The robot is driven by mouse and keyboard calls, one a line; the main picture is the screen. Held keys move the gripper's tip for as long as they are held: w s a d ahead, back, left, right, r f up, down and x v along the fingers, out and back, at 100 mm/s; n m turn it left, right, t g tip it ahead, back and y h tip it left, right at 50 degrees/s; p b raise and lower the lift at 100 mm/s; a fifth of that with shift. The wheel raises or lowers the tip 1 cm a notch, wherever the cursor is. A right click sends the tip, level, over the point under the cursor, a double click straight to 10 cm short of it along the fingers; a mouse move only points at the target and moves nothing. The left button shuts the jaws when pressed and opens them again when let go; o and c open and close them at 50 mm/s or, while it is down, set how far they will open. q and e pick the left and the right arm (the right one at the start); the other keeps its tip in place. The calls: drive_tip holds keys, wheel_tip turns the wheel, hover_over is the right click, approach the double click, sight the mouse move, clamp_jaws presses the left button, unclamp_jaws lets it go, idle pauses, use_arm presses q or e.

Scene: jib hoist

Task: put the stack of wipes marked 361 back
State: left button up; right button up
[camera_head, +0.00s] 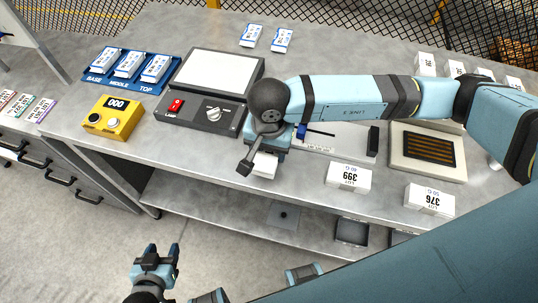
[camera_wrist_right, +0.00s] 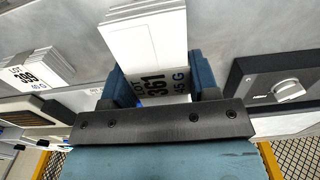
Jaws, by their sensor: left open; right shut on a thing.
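The stack of wipes marked 361 (camera_wrist_right: 150,45) is white and sits between the blue fingers of my right gripper (camera_wrist_right: 155,80). In the head view, part of this white stack (camera_head: 264,166) shows below my right gripper (camera_head: 268,148), near the table's front edge. My right gripper is shut on it; I cannot tell whether the stack touches the table. My left gripper (camera_head: 158,256) is open and empty, low in front of the table over the floor.
White stacks marked 399 (camera_head: 349,177) and 376 (camera_head: 430,199) stand along the front right edge. A dial unit (camera_head: 205,112), yellow counter box (camera_head: 108,118) and blue labelled tray (camera_head: 172,72) are left. A beige tray with a dark grille (camera_head: 398,162) is right. Several white stacks (camera_head: 426,62) stand behind.

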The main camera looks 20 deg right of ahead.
sight(269, 159)
wheel_tip(269, 159, down, 4)
drive_tip(key=shift+f, duration=0.1)
drive_tip(key=shift+f, duration=0.15)
drive_tip(key=o, duration=0.9)
drive_tip(key=shift+o, duration=0.2)
